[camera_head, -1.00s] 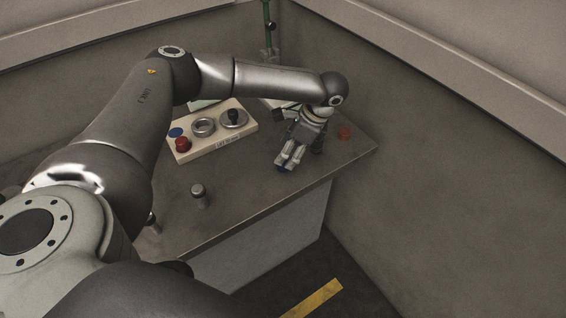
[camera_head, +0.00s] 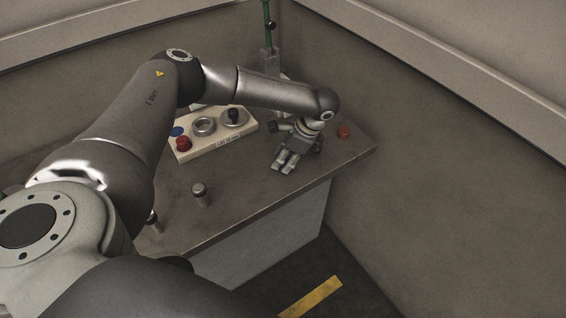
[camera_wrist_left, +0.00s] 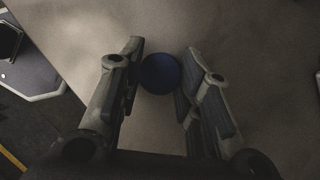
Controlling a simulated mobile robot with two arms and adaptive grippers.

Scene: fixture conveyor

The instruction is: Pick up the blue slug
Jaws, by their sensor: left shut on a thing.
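The blue slug (camera_wrist_left: 160,74) shows in the left wrist view as a round dark-blue face between my two fingers. My left gripper (camera_wrist_left: 159,82) is shut on it, with one finger on each side. In the head view my left gripper (camera_head: 284,167) points down low over the right part of the table, near its front edge. The slug is hidden there by the fingers. I cannot tell whether it touches the table. My right gripper is not in view.
A pale fixture block (camera_head: 222,146) on the table (camera_head: 250,190) carries a blue disc (camera_head: 176,132), a red knob (camera_head: 183,144) and metal rings. A red piece (camera_head: 344,132) lies to the right. A metal post (camera_head: 200,193) stands front left. A green pole (camera_head: 267,25) rises behind.

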